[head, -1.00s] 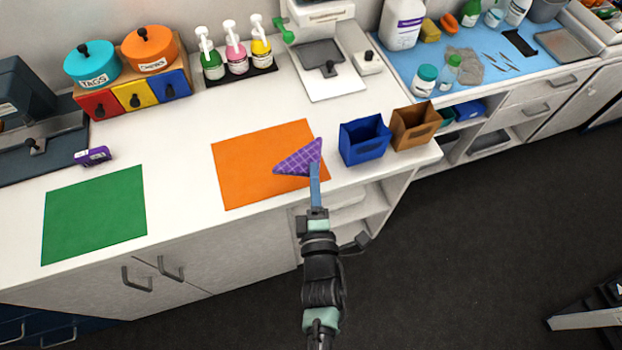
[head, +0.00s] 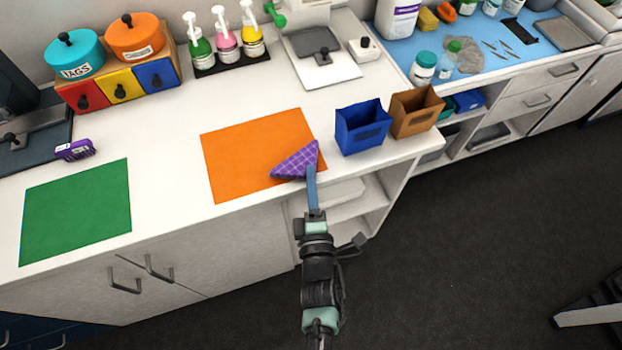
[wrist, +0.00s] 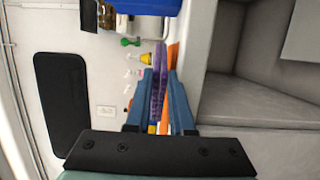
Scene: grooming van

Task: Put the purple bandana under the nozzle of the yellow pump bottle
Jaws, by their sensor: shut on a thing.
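The purple bandana (head: 297,160), a folded checked triangle, is held at the counter's front edge, over the lower right of the orange mat in the head view. My gripper (head: 311,176) is shut on it. In the wrist view the bandana (wrist: 159,85) stands edge-on between the two blue fingers of my gripper (wrist: 160,100). The yellow pump bottle (head: 252,42) stands at the right end of a row of pump bottles on a black tray (head: 231,62) at the back of the counter. Its white nozzle points forward. I cannot tell whether the bandana touches the mat.
The orange mat (head: 235,160) lies between the bandana and the bottles. Pink (head: 225,40) and green (head: 199,45) pump bottles stand left of the yellow one. A blue bin (head: 362,130) and a brown bin (head: 415,112) stand right of my gripper. A white scale-like device (head: 322,70) is behind.

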